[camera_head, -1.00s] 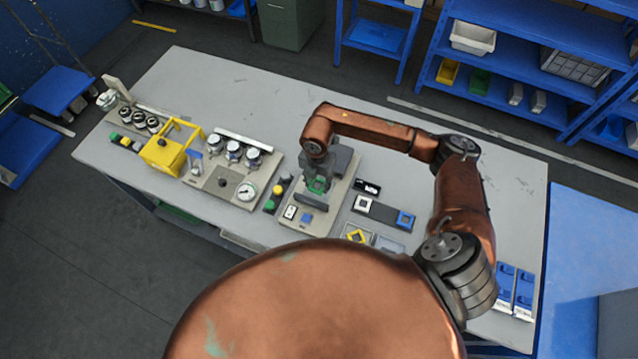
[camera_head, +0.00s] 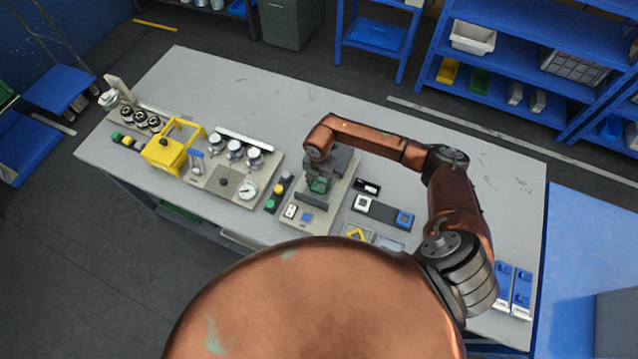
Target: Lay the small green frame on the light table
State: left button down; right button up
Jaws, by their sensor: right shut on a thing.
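The small green frame (camera_head: 319,186) shows at the fingertips of my right gripper (camera_head: 318,183), over the grey device with dark blocks in the middle of the bench. My right gripper points down and is shut on the green frame; its wrist hides part of the grip. I cannot tell whether the frame touches the device below. A pale flat panel (camera_head: 388,243), which may be the light table, lies at the front, right of a yellow-diamond panel. It is small and partly hidden by my body. My left gripper is not in view.
On the grey bench (camera_head: 300,110), a gauge panel (camera_head: 225,185) and a yellow frame-shaped block (camera_head: 165,155) stand to the left. A dark strip (camera_head: 382,213) with white and blue squares lies right of the device. Blue holders (camera_head: 513,290) sit at the right edge. The back of the bench is clear.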

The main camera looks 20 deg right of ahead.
aim_at(319, 187)
jog(key=o, duration=1)
jog(key=shift+f, duration=0.15)
jog(key=shift+r, duration=0.25)
notch_tip(319, 187, up, 12)
jog(key=b, duration=0.1)
